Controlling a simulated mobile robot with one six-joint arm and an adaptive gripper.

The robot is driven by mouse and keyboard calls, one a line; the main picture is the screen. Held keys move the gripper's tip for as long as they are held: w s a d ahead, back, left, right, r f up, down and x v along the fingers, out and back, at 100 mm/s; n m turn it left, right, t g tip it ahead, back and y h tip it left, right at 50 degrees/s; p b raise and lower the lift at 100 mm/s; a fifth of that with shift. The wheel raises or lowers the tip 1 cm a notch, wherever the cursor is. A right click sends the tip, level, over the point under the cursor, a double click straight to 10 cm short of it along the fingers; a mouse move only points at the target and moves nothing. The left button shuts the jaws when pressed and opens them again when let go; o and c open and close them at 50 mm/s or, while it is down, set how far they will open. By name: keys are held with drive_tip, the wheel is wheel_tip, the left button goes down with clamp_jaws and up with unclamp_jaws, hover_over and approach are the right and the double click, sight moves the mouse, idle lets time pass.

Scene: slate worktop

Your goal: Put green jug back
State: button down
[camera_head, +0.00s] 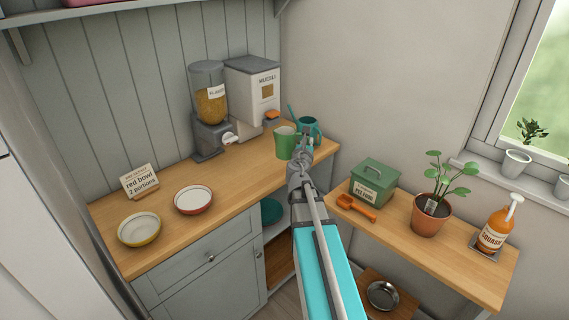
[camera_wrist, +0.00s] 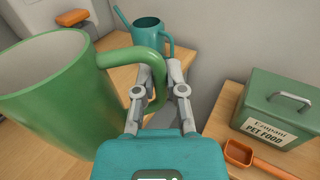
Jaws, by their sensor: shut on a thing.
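The green jug (camera_head: 286,143) is upright near the right end of the wooden worktop (camera_head: 245,165). In the wrist view the jug (camera_wrist: 55,95) fills the left side, with its handle towards my gripper. My gripper (camera_head: 304,150) reaches it from the front right. In the wrist view, the fingers of my gripper (camera_wrist: 163,70) are shut on the handle. I cannot tell whether the jug's base touches the worktop; it is hidden in the wrist view.
A teal can (camera_head: 310,128) with a spout stands close behind the jug. Cereal dispensers (camera_head: 252,95) stand at the back. Two bowls, a yellow one (camera_head: 139,229) and a red one (camera_head: 193,199), are left. A pet food box (camera_head: 373,183) is on the right shelf.

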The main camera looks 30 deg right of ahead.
drive_tip(key=shift+w, duration=0.1)
drive_tip(key=w+d+f+b, duration=0.2)
drive_tip(key=w+f+b, duration=0.1)
drive_tip(key=w, duration=0.1)
drive_tip(key=w+d+f+b, duration=0.2)
drive_tip(key=w+f+b, duration=0.1)
drive_tip(key=w+d+f+b, duration=0.1)
drive_tip(key=w+f+b, duration=0.2)
drive_tip(key=w, duration=0.1)
drive_tip(key=shift+w+d, duration=0.35)
drive_tip(key=shift+d, duration=0.05)
drive_tip(key=shift+w+d+f+b, duration=0.25)
drive_tip(key=shift+w+f+b, duration=0.2)
drive_tip(key=shift+f+b, duration=0.3)
drive_tip(key=shift+s+a+f+b, duration=0.1)
drive_tip(key=shift+f+b, duration=1.2)
drive_tip(key=shift+f, duration=0.1)
